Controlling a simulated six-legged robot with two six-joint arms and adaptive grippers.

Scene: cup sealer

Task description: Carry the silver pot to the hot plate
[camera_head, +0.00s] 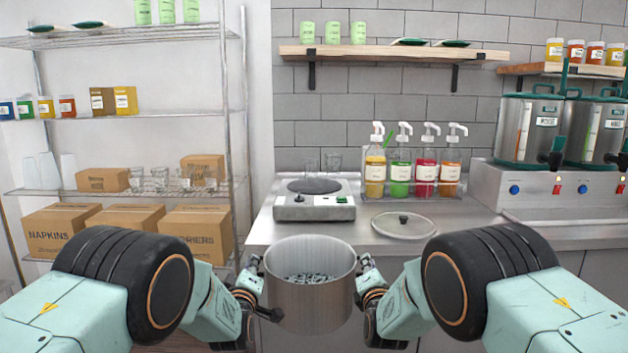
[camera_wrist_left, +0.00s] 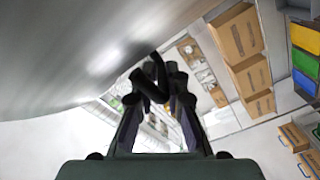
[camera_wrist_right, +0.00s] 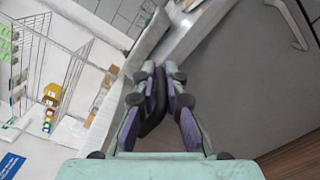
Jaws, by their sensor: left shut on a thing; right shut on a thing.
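The silver pot (camera_head: 311,300) is held upright between my two grippers in front of the counter, with small dark pieces inside it. My left gripper (camera_head: 262,296) is shut on the pot's left handle; in the left wrist view the fingers (camera_wrist_left: 160,85) close on the black handle beside the pot's wall (camera_wrist_left: 70,50). My right gripper (camera_head: 365,285) is shut on the right handle; the right wrist view shows the fingers (camera_wrist_right: 160,85) around a black handle. The hot plate (camera_head: 314,206) stands on the counter behind the pot, with a dark round plate on top, apparently bare.
A glass lid (camera_head: 403,225) lies on the counter (camera_head: 475,225) right of the hot plate. Several pump bottles (camera_head: 425,172) stand in a rack behind it. Two glasses (camera_head: 333,163) stand behind the hot plate. Dispensers (camera_head: 528,130) are at right, a wire shelf (camera_head: 130,190) at left.

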